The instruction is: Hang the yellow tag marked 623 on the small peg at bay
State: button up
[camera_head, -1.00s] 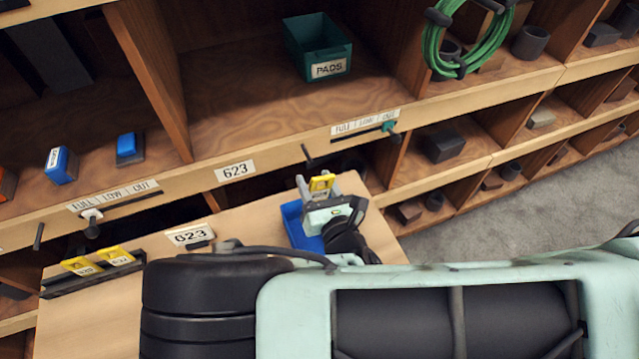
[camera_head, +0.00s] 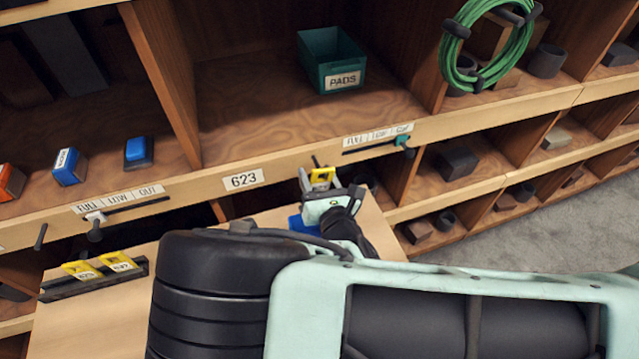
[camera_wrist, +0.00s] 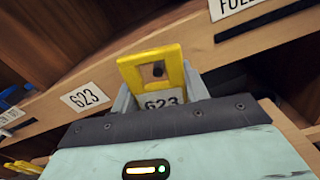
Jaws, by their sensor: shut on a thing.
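The yellow tag (camera_head: 321,176) is held upright in my gripper (camera_head: 332,190), which is shut on its lower part. In the wrist view the tag (camera_wrist: 150,68) shows its hole, its yellow top and the marking 623 on its white lower part, between the fingers (camera_wrist: 158,95). The small dark peg (camera_head: 316,161) sticks out from the wooden shelf edge, just above and behind the tag. In the wrist view the dark peg end (camera_wrist: 157,70) shows within the tag's hole; I cannot tell whether it passes through. The bay label 623 (camera_head: 243,179) is left of the peg.
A slider with a teal knob (camera_head: 401,142) lies right of the peg on the shelf edge. A rack with two yellow tags (camera_head: 100,268) stands at left on the board. A blue tray (camera_head: 302,225) is partly hidden below my gripper. Another peg (camera_head: 41,237) is far left.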

jog(key=shift+b+x, duration=0.3)
jog(key=shift+x, duration=0.7)
jog(key=shift+w+f, duration=0.15)
jog(key=shift+f, duration=0.05)
jog(key=shift+w+f, duration=0.1)
jog(key=shift+w, duration=0.1)
jog(key=o, duration=1)
jog(key=shift+o, duration=0.2)
jog(key=shift+s+f, duration=0.1)
jog(key=shift+s, duration=0.05)
jog(key=shift+s+f, duration=0.15)
jog(key=shift+s, duration=0.05)
jog(key=b+v, duration=0.5)
jog(key=v, duration=1.2)
jog(key=shift+s+r, duration=0.3)
jog(key=shift+r, duration=0.1)
jog(key=shift+r, duration=0.1)
